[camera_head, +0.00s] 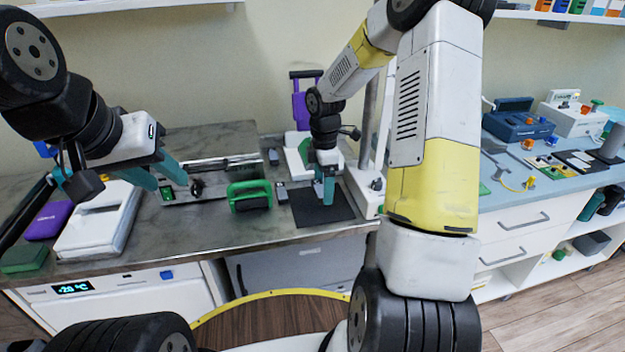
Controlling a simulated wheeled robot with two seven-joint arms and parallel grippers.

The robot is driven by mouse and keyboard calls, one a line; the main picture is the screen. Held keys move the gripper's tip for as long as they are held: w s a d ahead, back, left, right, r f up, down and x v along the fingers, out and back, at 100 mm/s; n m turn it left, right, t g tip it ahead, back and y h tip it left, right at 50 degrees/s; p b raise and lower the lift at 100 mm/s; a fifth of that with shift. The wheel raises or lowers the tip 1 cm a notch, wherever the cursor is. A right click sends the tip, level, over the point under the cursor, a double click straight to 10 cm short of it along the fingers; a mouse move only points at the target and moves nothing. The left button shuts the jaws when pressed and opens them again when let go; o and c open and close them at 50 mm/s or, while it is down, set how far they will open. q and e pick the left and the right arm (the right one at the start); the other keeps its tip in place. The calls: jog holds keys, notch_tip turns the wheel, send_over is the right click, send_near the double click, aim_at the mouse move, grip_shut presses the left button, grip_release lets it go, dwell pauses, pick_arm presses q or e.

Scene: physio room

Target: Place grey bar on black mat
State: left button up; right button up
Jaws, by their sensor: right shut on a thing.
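The black mat (309,213) lies flat on the dark counter near its front edge. My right gripper (325,196) points down over the mat's upper middle, with its teal fingers close together. It is shut on what seems to be the grey bar, which the fingers almost wholly hide; I cannot tell whether it touches the mat. Two small grey pieces lie left of the mat, one close by (281,193) and one further back (273,157). My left gripper (168,178) is open and empty above the counter's left part, its teal fingers spread apart.
A green-handled block (250,195) stands left of the mat, before a metal panel (212,172). A white case (98,222), a purple pouch (49,220) and a green box (24,258) are at the left. A white stand with a post (368,190) rises close to the mat's right.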

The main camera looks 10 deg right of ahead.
jog(key=shift+w+f, duration=0.3)
jog(key=shift+f, duration=1.5)
jog(key=o, duration=1.3)
jog(key=shift+f, duration=0.1)
